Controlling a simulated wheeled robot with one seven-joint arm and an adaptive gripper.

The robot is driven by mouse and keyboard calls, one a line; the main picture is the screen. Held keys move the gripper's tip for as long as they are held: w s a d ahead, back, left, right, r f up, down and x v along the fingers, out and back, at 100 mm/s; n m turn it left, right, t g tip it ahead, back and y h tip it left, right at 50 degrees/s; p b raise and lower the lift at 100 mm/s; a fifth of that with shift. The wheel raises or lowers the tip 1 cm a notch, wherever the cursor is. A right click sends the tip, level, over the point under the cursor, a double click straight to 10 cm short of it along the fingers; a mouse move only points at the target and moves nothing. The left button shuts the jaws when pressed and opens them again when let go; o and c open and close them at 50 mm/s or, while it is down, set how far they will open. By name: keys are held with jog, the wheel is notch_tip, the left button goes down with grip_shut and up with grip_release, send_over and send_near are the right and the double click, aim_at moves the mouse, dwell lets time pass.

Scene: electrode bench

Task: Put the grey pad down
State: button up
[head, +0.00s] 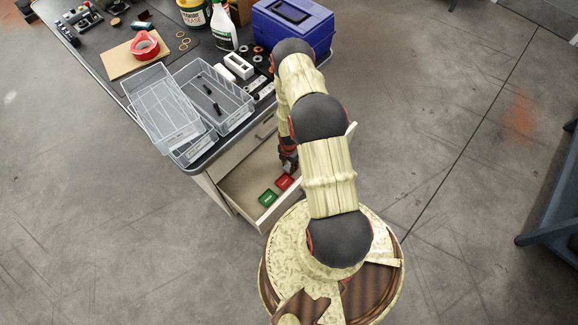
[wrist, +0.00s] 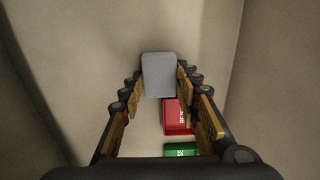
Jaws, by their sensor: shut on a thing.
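In the wrist view, the grey pad (wrist: 158,75) is a small pale block between the fingertips of my gripper (wrist: 157,80). The fingers are shut on its two sides. In the head view, my gripper (head: 288,158) reaches into the open drawer (head: 242,187) of the bench; the grey pad cannot be made out there. I cannot tell whether the pad touches the drawer floor.
In the drawer lie a red box (head: 284,183) and a green box (head: 267,198), close to the gripper. The drawer's left part looks bare. On the bench above stand clear trays (head: 165,105), a blue toolbox (head: 300,30) and a spray bottle (head: 222,28).

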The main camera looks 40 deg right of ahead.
aim_at(289, 167)
jog(key=o, duration=1.1)
notch_tip(289, 167, up, 12)
jog(key=p, duration=0.6)
jog(key=shift+r, duration=0.1)
